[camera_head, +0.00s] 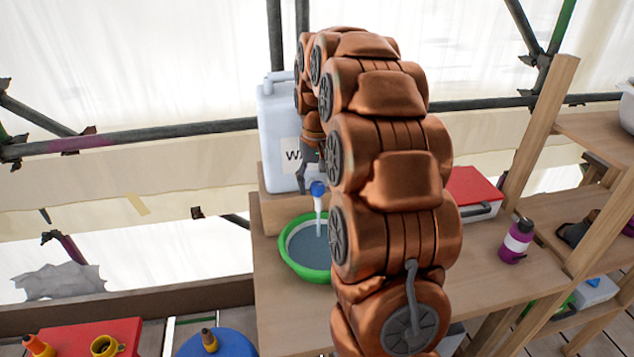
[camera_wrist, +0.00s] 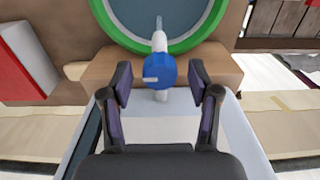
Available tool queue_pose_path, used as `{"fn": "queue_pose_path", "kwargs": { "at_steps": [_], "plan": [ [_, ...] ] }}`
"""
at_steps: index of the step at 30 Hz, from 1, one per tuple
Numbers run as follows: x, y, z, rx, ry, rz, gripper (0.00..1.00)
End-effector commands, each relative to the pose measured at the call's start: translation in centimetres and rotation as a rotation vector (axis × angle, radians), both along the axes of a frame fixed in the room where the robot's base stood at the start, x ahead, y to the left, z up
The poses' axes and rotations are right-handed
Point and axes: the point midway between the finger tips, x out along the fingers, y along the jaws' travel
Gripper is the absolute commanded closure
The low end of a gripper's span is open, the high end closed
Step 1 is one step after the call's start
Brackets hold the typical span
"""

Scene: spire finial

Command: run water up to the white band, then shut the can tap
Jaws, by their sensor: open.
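The white water can (camera_head: 275,135) stands on a wooden block, its label partly hidden by my arm. Its tap has a blue knob (camera_head: 318,188) and a white spout pointing over the green basin (camera_head: 287,262). A thin pale streak below the spout looks like running water. Grey-blue water lies in the basin, with a pale band showing between water and green rim; the exact level against it is hard to tell. My gripper (camera_wrist: 160,80) is open, one finger on each side of the blue knob (camera_wrist: 160,72), with gaps on both sides. In the head view my gripper (camera_head: 308,178) is just above the knob.
A red-lidded box (camera_head: 474,190) and a purple bottle (camera_head: 516,240) stand on the wooden bench to the right. Shelves rise at the far right. Scaffold poles (camera_head: 130,137) run behind. A red tray (camera_head: 95,338) and a blue round item (camera_head: 225,344) sit at front left.

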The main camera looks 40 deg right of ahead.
Motion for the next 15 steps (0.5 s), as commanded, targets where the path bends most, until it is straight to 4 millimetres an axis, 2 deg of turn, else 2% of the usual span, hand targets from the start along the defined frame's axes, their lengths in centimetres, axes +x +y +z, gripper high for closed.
{"fn": "queue_pose_path", "kwargs": {
  "at_steps": [2,15],
  "plan": [
    [0.0,0.0,0.0,0.0,0.0,0.0,0.43],
    [0.0,0.01,0.02,0.0,0.0,0.0,0.89]
  ]
}}
